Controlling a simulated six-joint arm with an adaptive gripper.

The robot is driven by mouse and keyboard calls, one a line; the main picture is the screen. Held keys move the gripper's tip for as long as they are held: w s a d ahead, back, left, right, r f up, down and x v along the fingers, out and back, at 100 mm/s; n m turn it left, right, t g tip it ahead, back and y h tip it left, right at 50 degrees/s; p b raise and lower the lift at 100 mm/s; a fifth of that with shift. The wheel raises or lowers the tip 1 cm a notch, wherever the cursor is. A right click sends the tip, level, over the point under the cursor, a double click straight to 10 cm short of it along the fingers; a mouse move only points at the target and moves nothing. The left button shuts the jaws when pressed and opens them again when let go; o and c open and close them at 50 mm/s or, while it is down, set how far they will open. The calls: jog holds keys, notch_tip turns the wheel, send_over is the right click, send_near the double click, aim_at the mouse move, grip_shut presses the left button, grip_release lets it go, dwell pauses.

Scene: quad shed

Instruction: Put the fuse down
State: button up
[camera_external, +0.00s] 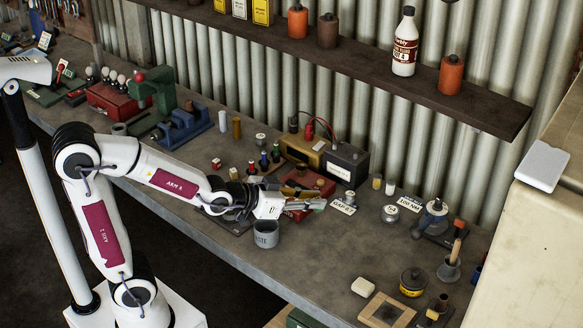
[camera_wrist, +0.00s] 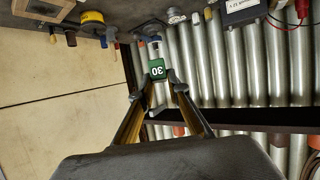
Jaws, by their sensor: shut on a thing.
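The fuse (camera_wrist: 157,68) is a small green block marked 30, seen upside down between the fingertips in the wrist view. My gripper (camera_wrist: 155,84) is shut on it, one dark finger on each side. In the external view my gripper (camera_external: 308,205) is stretched out over the bench (camera_external: 330,262), to the right of my forearm and just above and behind a grey metal cup.
The grey cup (camera_external: 266,236) stands close below my gripper. A red tray (camera_external: 308,187), a black battery (camera_external: 346,163) and small coloured pieces (camera_external: 264,160) lie behind. Labelled cards (camera_external: 343,207) lie to the right. The bench front is clear right of the cup.

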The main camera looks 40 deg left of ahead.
jog(key=w+a+n+y, duration=0.2)
jog(key=a+y, duration=0.1)
jog(key=a, duration=0.8)
jog(key=w+a+n+t+y, duration=0.1)
jog(key=w+a+n+y, duration=0.1)
jog(key=a, duration=0.9)
jog(key=shift+w+n+t+y, duration=0.3)
jog(key=shift+w+n+y, duration=0.1)
jog(key=shift+w+n, duration=0.15)
jog(key=shift+r, duration=0.1)
